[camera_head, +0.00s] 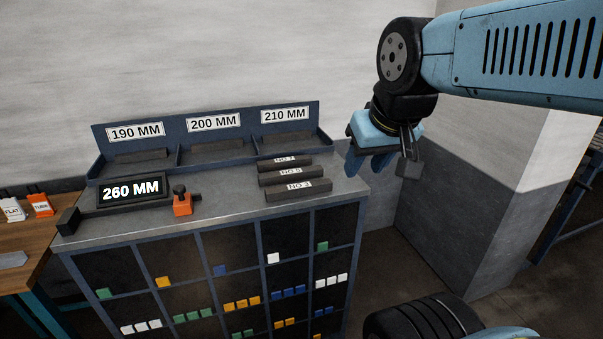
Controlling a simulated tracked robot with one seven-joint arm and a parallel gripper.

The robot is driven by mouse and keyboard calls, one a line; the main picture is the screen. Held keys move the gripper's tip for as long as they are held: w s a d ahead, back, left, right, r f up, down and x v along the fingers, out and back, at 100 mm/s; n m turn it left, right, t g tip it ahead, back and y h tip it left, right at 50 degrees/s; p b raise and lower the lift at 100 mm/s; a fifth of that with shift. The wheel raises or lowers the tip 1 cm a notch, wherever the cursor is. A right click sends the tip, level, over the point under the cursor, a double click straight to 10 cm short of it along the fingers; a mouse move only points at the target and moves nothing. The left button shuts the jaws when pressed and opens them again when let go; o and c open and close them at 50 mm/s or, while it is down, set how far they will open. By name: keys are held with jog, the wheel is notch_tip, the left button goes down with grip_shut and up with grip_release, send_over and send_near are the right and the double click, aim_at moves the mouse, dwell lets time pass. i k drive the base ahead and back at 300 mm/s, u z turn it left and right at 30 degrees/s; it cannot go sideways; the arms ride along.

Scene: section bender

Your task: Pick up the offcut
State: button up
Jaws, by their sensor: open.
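Three short dark bars with white labels lie on the grey cabinet top: NO 1 (284,161), NO 5 (290,174) and NO 3 (297,189), the nearest. I cannot tell which piece in view is the offcut. A blue tray (240,164) behind them has compartments marked 190 MM, 200 MM and 210 MM, each showing a dark bar-like shape.
A display reading 260 MM (131,192) and an orange block with a black knob (182,203) stand on the cabinet top. A wooden table (28,239) at left holds tags and a grey metal piece (12,259). A wall corner (475,200) stands at right.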

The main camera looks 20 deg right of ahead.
aim_at(265, 180)
jog(key=u, duration=0.2)
jog(key=i, duration=0.9)
jog(key=z, duration=0.1)
